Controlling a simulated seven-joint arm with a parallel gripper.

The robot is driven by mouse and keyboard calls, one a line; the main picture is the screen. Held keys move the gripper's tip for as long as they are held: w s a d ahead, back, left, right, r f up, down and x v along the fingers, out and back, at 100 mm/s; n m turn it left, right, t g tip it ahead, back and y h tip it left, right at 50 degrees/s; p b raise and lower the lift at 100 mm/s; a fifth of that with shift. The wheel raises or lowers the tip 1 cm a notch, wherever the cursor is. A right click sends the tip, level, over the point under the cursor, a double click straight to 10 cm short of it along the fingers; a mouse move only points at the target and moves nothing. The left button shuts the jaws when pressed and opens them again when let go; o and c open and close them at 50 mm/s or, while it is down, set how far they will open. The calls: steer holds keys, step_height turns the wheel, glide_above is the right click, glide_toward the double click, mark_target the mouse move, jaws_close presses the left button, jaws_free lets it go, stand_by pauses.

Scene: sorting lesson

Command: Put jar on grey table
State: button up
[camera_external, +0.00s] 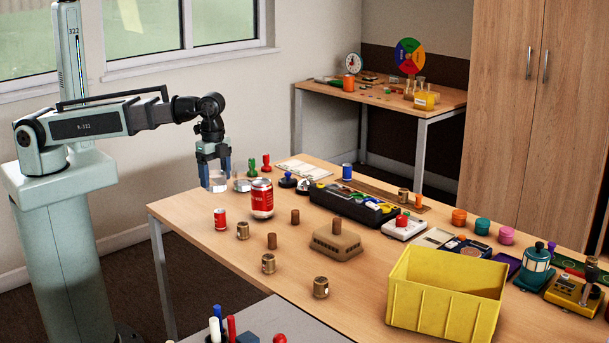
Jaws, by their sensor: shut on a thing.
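My gripper (214,172) points down at the left end of the wooden table, with its blue fingers shut on a clear, pale jar (216,183). The jar hangs upright between the fingertips; I cannot tell whether its base touches the tabletop. The fingers hide part of its sides. The grey table (270,311) shows only as a corner at the bottom of the view, in front of the wooden table.
Red, white and blue upright items (231,328) and a red ball (280,339) occupy the grey table's front.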

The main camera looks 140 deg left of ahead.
steer(key=w+d+m, duration=0.2)
steer(key=w+d, duration=0.5)
steer(key=w, duration=0.4)
steer(key=w+d+m, duration=0.1)
steer(key=w+d, duration=0.5)
steer(key=w, duration=0.4)
steer(key=w+d+m, duration=0.2)
steer(key=w+d, duration=0.5)
steer(key=w, duration=0.4)
steer(key=w+n, duration=0.2)
steer(key=w, duration=1.3)
steer(key=shift+n, duration=0.9)
steer(key=shift+w+d+f, duration=0.1)
steer(key=shift+f, duration=2.3)
steer(key=shift+w+f, duration=0.1)
steer(key=shift+f, duration=2.25)
steer(key=shift+f, duration=0.1)
steer(key=o, duration=1.3)
